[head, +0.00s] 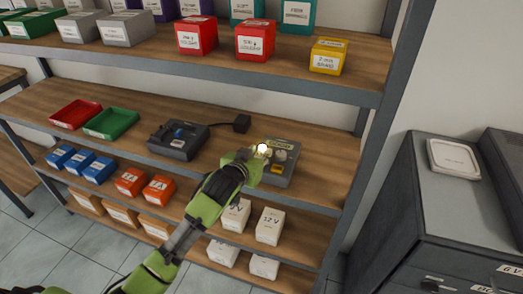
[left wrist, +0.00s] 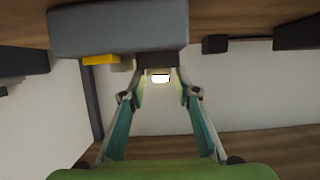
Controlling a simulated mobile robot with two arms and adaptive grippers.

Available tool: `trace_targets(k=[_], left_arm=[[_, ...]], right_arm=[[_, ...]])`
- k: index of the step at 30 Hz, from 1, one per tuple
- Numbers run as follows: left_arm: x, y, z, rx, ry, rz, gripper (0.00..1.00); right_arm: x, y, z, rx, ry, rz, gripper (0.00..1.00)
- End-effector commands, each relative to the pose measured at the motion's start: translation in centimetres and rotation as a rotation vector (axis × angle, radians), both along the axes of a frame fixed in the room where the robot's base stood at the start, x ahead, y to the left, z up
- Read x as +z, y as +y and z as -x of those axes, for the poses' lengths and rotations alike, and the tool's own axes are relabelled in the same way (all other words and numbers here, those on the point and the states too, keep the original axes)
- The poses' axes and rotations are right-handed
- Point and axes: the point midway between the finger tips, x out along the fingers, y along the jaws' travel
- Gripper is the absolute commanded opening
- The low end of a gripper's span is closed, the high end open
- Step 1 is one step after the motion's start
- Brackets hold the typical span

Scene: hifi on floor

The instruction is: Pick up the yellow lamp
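A small lit lamp (head: 263,149) glows pale yellow at the grey device (head: 288,177) on the middle shelf. My left gripper (head: 254,158) reaches it from the lower left in the head view. In the left wrist view the bright lamp (left wrist: 160,78) shows between the tips of my left gripper (left wrist: 160,75). The fingers are drawn in towards each other. I cannot tell if they touch the lamp. The device has a small yellow part (head: 277,169), seen also in the left wrist view (left wrist: 100,60). My right gripper is not in view.
A dark device (head: 178,140) with a cabled black block (head: 242,123) stands left on the same shelf. Red (head: 75,113) and green (head: 111,123) trays lie further left. Boxes fill the shelves above and below. A grey cabinet (head: 455,190) stands at right.

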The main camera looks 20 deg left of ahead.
Motion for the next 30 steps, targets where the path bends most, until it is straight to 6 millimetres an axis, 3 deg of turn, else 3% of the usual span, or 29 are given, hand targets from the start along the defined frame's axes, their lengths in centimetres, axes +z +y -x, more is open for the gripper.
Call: trace_targets(k=[4, 13, 16, 30], left_arm=[[-0.37, -0.09, -1.15, 0.0, -0.001, 0.0, 0.29], [-0.58, -0.08, -1.39, 0.0, -0.001, 0.0, 0.29], [-0.58, -0.08, -1.38, 0.0, -0.001, 0.0, 0.06], [0.05, -0.05, -1.44, 0.0, -0.004, 0.0, 0.03]], right_arm=[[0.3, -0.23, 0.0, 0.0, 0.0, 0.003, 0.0], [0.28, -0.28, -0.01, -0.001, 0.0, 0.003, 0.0], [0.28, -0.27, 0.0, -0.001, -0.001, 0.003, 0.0], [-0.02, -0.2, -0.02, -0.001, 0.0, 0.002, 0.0]])
